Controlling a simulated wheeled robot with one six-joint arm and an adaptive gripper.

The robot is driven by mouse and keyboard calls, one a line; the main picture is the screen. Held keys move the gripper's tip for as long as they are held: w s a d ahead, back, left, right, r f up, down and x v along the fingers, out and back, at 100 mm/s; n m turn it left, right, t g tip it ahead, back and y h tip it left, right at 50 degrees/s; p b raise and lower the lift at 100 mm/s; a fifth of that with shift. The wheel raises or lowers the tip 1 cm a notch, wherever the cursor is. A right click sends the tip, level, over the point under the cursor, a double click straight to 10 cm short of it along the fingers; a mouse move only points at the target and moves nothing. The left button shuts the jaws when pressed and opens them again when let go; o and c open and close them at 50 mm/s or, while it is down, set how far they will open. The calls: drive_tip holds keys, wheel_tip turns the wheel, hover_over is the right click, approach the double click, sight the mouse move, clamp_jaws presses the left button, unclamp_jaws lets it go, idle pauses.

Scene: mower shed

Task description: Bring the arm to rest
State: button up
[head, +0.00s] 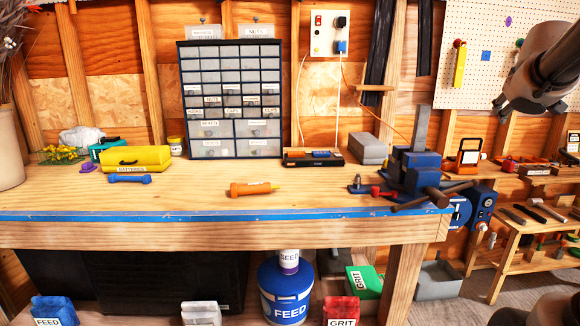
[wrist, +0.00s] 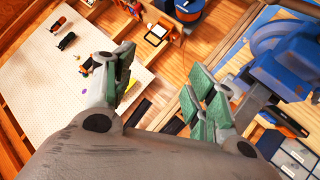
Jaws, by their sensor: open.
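My gripper (wrist: 160,88) shows in the wrist view with its green-padded fingers spread apart and nothing between them. In the head view, the grey end part of my arm (head: 545,72) hangs at the upper right, in front of the pegboard and above the floor beyond the bench's right end. The fingers are not clear in that view. My gripper appears apart from the bench and everything on it.
The workbench (head: 200,195) holds a blue vise (head: 418,175) at its right end, an orange-handled tool (head: 252,188), a yellow box (head: 135,158) and a drawer cabinet (head: 231,100). A pegboard (head: 500,40) and a low tool shelf (head: 520,205) are at right.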

drive_tip(key=s+a+f+m+g+y, duration=0.1)
drive_tip(key=s+a+f+g, duration=0.15)
drive_tip(key=s+f, duration=0.45)
drive_tip(key=s+a+f+g+y, duration=0.1)
drive_tip(key=s+a+f+g, duration=0.2)
drive_tip(key=s, duration=0.7)
drive_tip(key=s+a+f+y, duration=0.2)
drive_tip(key=s+a+f, duration=0.1)
drive_tip(key=a, duration=0.4)
drive_tip(key=s+a+f+n+y, duration=0.1)
drive_tip(key=s+a+f+y, duration=0.2)
drive_tip(key=s+a, duration=0.3)
drive_tip(key=shift+a, duration=1)
